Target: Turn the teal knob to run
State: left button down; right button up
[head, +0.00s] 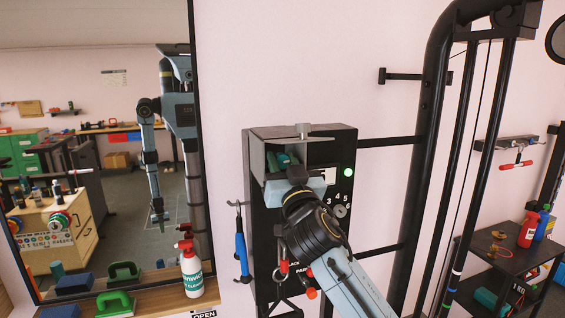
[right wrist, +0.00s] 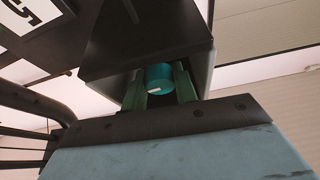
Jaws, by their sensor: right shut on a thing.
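The teal knob (right wrist: 158,79) sits under a dark hood in the right wrist view, with a short white mark on its face. My right gripper (right wrist: 159,86) is shut on it, one green finger on each side. In the head view my right gripper (head: 283,162) reaches under the grey hood (head: 257,155) of the black control box (head: 335,145). The hood and my gripper hide the knob there. I cannot read a run label or tell which setting the mark points to. My left gripper is not directly in view.
A green light (head: 348,172) glows on the box beside several numbers. A blue-handled tool (head: 241,255) hangs left of the box. Black posts (head: 432,120) stand to the right. A mirror (head: 110,70) reflects my body; a spray bottle (head: 191,272) stands below on a ledge.

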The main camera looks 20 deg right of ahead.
jog(key=shift+n, duration=0.4)
jog(key=n+y, duration=0.2)
jog(key=n, duration=0.1)
jog(key=shift+n+p, duration=0.35)
jog(key=shift+n, duration=0.05)
jog(key=n+y, duration=0.1)
jog(key=n, duration=0.2)
jog(key=n+g+y, duration=0.1)
jog(key=n+y, duration=0.1)
jog(key=n, duration=0.1)
jog(key=shift+d+n+g, duration=0.1)
jog(key=shift+n+g, duration=0.2)
jog(key=n+g+y, duration=0.1)
jog(key=n, duration=0.1)
jog(key=n+y, duration=0.1)
jog(key=n, duration=0.2)
jog(key=shift+n+g, duration=0.3)
jog(key=shift+g, duration=0.1)
jog(key=shift+n+g, duration=0.9)
jog(key=shift+n, duration=1.5)
jog(key=o, duration=0.7)
